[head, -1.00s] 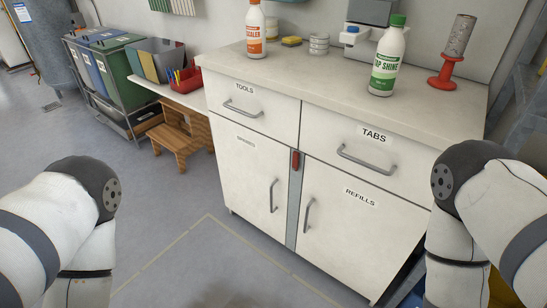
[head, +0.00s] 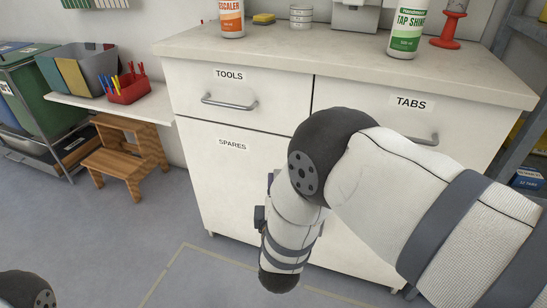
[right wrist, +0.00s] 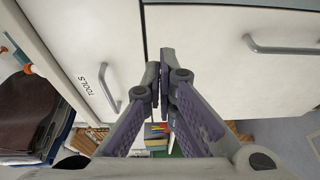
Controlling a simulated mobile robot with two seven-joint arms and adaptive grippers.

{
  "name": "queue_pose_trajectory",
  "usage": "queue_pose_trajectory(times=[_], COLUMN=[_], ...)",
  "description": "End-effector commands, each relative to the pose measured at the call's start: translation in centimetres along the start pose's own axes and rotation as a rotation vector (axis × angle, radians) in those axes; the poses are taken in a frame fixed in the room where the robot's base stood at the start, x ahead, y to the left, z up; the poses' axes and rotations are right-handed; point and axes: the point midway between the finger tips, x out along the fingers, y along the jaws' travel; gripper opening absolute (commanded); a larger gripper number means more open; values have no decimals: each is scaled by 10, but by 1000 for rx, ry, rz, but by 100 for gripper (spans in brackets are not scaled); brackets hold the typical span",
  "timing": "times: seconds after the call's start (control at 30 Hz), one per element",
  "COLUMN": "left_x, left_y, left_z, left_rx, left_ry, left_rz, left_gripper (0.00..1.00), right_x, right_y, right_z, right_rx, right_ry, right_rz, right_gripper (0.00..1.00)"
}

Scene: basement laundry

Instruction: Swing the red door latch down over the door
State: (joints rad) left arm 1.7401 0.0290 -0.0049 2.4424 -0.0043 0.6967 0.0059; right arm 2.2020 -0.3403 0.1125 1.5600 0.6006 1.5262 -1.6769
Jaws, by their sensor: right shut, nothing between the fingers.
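The red door latch is hidden behind my right arm in the head view, and I cannot make it out in the right wrist view. The white cabinet's left door (head: 215,180), labelled SPARES, stands flush with the front. It fills much of the right wrist view (right wrist: 215,80), with its grey handle (right wrist: 290,49). My right gripper (right wrist: 164,65) is shut and empty, its fingertips in front of the cabinet near the seam under the TOOLS drawer. In the head view only a small purple bit of this gripper (head: 270,183) shows beside the wrist. My left gripper is out of view.
The TOOLS drawer (head: 230,95) and the TABS drawer (head: 390,105) are closed. Bottles stand on the countertop (head: 300,50). A wooden step stool (head: 125,160) and bins are at left. The floor (head: 110,235) before the cabinet is clear.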

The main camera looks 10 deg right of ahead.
Motion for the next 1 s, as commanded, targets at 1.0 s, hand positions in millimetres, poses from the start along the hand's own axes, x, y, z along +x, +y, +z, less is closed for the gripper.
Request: queue_pose_trajectory(times=[1.0], left_x=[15], left_y=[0], left_z=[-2], left_rx=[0], left_ry=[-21], left_rz=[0], left_gripper=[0], right_x=[99], right_y=[8], right_z=[12], right_rx=[-17], right_ry=[-8], right_rz=[17], right_gripper=[0])
